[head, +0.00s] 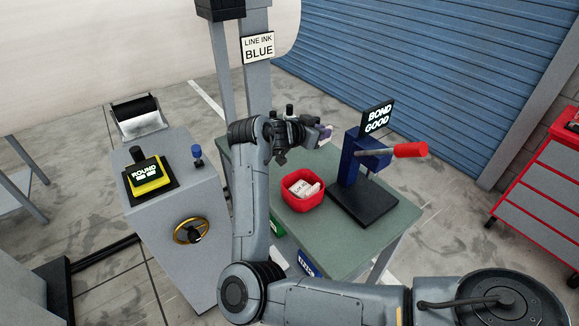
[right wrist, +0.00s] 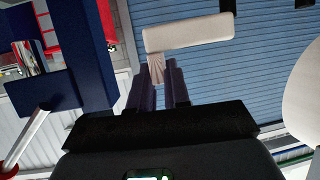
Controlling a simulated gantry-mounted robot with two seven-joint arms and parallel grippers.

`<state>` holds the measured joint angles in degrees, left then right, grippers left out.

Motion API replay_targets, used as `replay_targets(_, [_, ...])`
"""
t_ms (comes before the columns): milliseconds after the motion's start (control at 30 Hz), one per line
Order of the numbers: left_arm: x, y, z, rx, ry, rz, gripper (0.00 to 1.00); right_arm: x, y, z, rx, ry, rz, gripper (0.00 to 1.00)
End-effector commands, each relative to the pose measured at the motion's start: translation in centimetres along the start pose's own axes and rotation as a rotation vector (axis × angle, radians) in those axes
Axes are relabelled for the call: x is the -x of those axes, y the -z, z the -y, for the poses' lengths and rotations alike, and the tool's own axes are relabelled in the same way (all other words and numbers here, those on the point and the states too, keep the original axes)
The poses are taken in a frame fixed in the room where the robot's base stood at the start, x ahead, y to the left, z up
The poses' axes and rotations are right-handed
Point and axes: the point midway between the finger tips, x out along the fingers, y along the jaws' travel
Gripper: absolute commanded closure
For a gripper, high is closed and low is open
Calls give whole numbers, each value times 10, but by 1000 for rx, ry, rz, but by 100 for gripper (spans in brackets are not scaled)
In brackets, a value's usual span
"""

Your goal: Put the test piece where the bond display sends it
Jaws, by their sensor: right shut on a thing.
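My right gripper (head: 323,134) is raised above the table, left of the blue press. In the right wrist view its purple fingers (right wrist: 158,90) are shut on the narrow neck of a pale test piece, whose wide cylindrical head (right wrist: 188,33) sticks out beyond them. In the head view the piece is too small to make out clearly. The bond display (head: 378,117) on the blue press (head: 358,165) reads "BOND GOOD". My left gripper is not in view.
A green bin (head: 278,228) and a blue bin (head: 308,263) show at the table's front edge. The press has a red-handled lever (head: 408,150). A "LINE INK BLUE" sign (head: 258,47) hangs behind. A grey console (head: 170,225) stands left, a red tool cabinet (head: 545,185) right.

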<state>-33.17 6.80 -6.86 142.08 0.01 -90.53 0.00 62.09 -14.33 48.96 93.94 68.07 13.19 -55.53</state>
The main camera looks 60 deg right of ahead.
Motion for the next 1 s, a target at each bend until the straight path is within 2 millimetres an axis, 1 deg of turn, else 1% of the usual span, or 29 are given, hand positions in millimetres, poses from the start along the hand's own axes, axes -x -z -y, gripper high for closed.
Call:
replay_targets(33, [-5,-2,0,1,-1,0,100,-3,-7,-6,-15,-33,2,100])
replay_targets(133, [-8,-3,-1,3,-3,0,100,-5,-12,-15,-37,-83,0,100])
replay_targets(200, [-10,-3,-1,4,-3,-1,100,-6,-16,-16,-45,-105,-1,100])
replay_targets(267, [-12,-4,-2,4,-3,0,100,-7,-20,-14,-50,-116,-1,100])
replay_targets(367, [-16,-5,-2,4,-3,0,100,-8,-30,-2,-51,-123,-1,100])
replay_targets(700, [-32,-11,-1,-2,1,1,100,-11,-70,59,-53,-122,-2,100])
replay_targets(800, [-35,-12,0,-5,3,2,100,-10,-78,73,-53,-121,-2,100])
replay_targets(1000, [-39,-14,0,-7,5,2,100,-11,-87,87,-54,-124,-3,100])
